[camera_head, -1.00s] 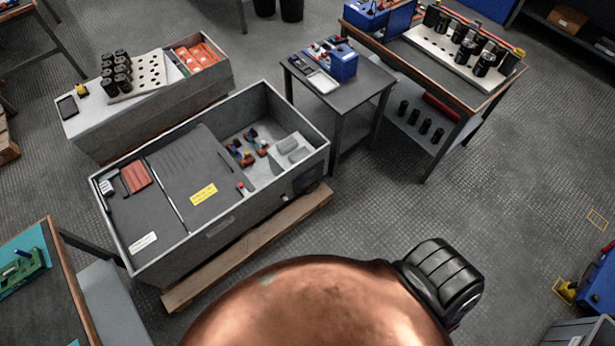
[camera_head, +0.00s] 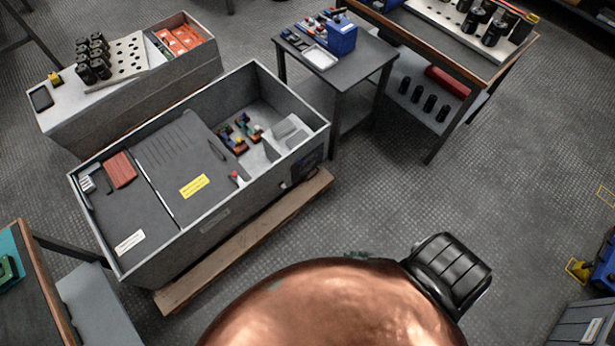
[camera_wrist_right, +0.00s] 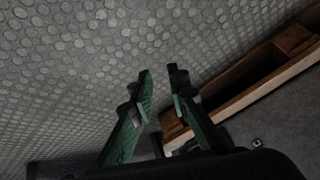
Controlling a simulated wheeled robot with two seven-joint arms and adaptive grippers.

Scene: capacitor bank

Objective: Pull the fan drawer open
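The grey open-topped cabinet (camera_head: 205,222) stands left of centre in the head view. A dark square panel, which looks like the fan drawer's front (camera_head: 306,168), sits low on its near long side, at the right end. It looks flush with that side; a handle is too small to make out. My right gripper (camera_wrist_right: 162,74) is open and empty in the right wrist view, its green fingers apart above the floor beside the wooden pallet beam. In the head view only a small green bit of it shows behind my copper-coloured body. My left gripper is not in view.
The pallet (camera_head: 245,243) sticks out under the cabinet's near side; its beam (camera_wrist_right: 265,88) also shows in the right wrist view. A small table (camera_head: 378,57) and a workbench (camera_head: 470,62) stand behind. The floor (camera_head: 400,195) right of the cabinet is clear.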

